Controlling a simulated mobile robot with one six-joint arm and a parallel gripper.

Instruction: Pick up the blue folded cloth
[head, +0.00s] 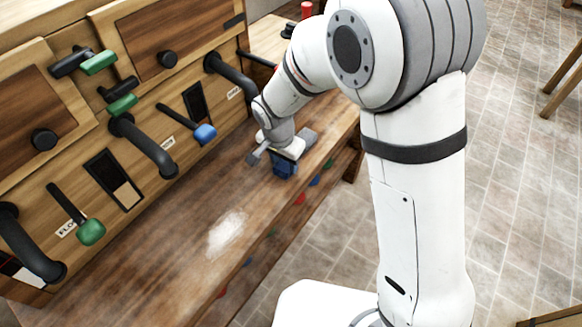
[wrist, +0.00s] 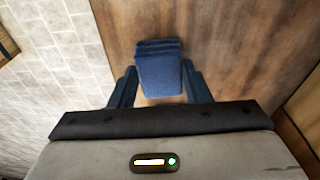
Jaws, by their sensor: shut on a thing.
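The blue folded cloth (wrist: 160,75) shows in the wrist view as a small layered blue block between the two fingers of my gripper (wrist: 160,88). In the head view the blue cloth (head: 284,166) is under my gripper (head: 283,160), near the front edge of the wooden bench. My gripper is shut on the cloth. The head view does not clearly show whether the cloth touches the bench top or is just above it, and the gripper hides its upper part.
The wooden bench (head: 160,250) has a white powdery patch (head: 227,232) near its front edge. A panel with black handles, a blue-knobbed lever (head: 204,133) and several green-knobbed levers stands behind it. A red object (head: 306,10) stands at the far end. Tiled floor lies right.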

